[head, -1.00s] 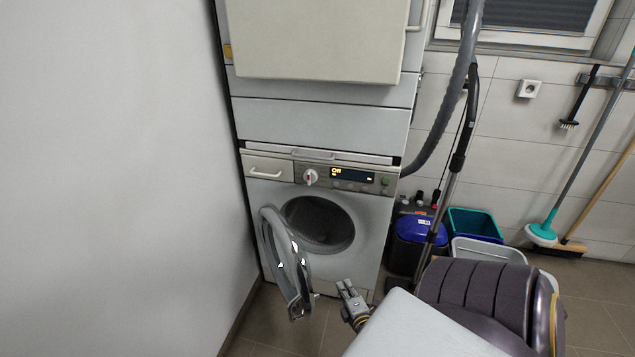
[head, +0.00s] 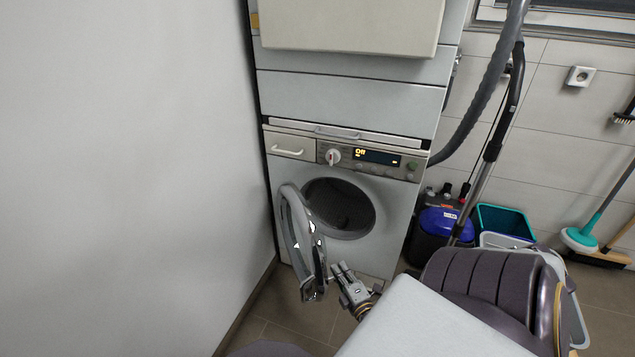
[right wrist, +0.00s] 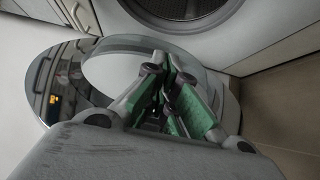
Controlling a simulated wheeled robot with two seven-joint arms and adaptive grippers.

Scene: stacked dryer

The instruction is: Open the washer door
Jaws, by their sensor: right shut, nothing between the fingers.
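The washer (head: 388,232) stands below the dryer, and its round door (head: 300,236) is swung wide open to the left on its hinge. The drum opening (head: 338,208) shows dark and uncovered. My right gripper (head: 340,270) is low in front of the washer, just right of the door's free edge. In the right wrist view the gripper (right wrist: 172,72) is shut and empty, with its fingers in front of the open door ring (right wrist: 50,85). I cannot tell whether the fingers touch the door. My left gripper is not in view.
A plain wall (head: 130,180) stands close on the left of the door. A vacuum hose (head: 490,95), a blue-lidded container (head: 440,222) and a teal bin (head: 503,220) stand right of the washer. The tiled floor (head: 300,318) in front is partly clear.

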